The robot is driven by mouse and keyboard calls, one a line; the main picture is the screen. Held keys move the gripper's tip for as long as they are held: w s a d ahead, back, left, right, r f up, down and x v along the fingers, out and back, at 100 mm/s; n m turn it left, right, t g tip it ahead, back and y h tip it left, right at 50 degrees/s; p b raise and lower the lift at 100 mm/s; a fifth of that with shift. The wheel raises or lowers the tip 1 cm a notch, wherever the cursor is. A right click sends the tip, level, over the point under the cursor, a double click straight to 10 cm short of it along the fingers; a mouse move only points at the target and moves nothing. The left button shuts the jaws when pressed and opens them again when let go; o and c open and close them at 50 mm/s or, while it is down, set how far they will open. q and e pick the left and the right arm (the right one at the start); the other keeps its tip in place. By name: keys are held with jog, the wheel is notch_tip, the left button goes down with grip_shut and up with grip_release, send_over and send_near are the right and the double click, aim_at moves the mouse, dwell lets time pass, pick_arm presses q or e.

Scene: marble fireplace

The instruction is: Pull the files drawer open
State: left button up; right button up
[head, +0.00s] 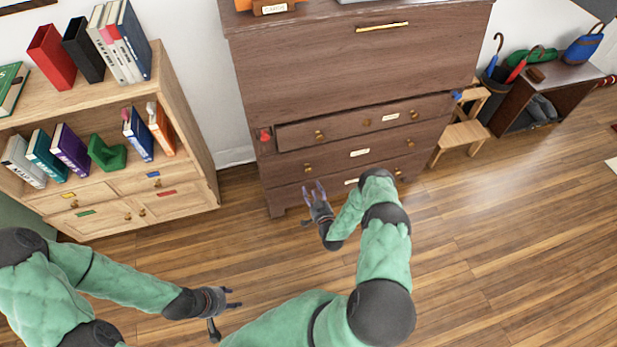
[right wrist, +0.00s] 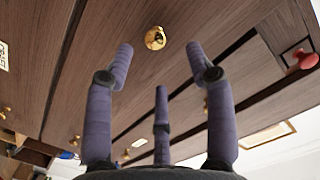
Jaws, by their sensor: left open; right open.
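The dark wooden chest (head: 350,60) has three stacked drawers with brass knobs and pale labels. I cannot read which is the files drawer. The labels show on the upper drawer (head: 345,124), the middle drawer (head: 335,157) and the bottom drawer (head: 385,178). My right gripper (head: 314,188) is open and empty in front of the bottom drawer's left part. In the right wrist view, a brass knob (right wrist: 155,38) shows just beyond and between its spread fingers, apparently not touched. My left gripper (head: 230,300) is open and empty over the floor, well away from the chest.
A red knob (head: 265,135) and a blue knob (head: 457,95) flank the upper drawer. A light bookcase (head: 185,130) stands left of the chest. The wooden floor (head: 490,230) in front is clear.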

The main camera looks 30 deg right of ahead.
aim_at(309, 171)
jog(key=shift+t, duration=0.5)
jog(key=b+x, duration=0.1)
jog(key=x, duration=0.2)
jog(key=d+b+x, duration=0.1)
jog(key=x, duration=0.1)
jog(key=b+x, duration=0.1)
jog(key=x, duration=0.2)
jog(key=shift+w+d+f+b, duration=0.15)
jog(key=shift+d+f+b, duration=0.1)
jog(key=shift+d+b, duration=0.1)
jog(key=shift+w+d+r+h, duration=0.1)
jog(key=shift+w+h, duration=0.1)
jog(key=shift+w, duration=0.25)
jog(key=shift+w+d+r+h, duration=0.1)
jog(key=shift+w+d+h, duration=0.1)
jog(key=shift+w, duration=0.25)
grip_shut()
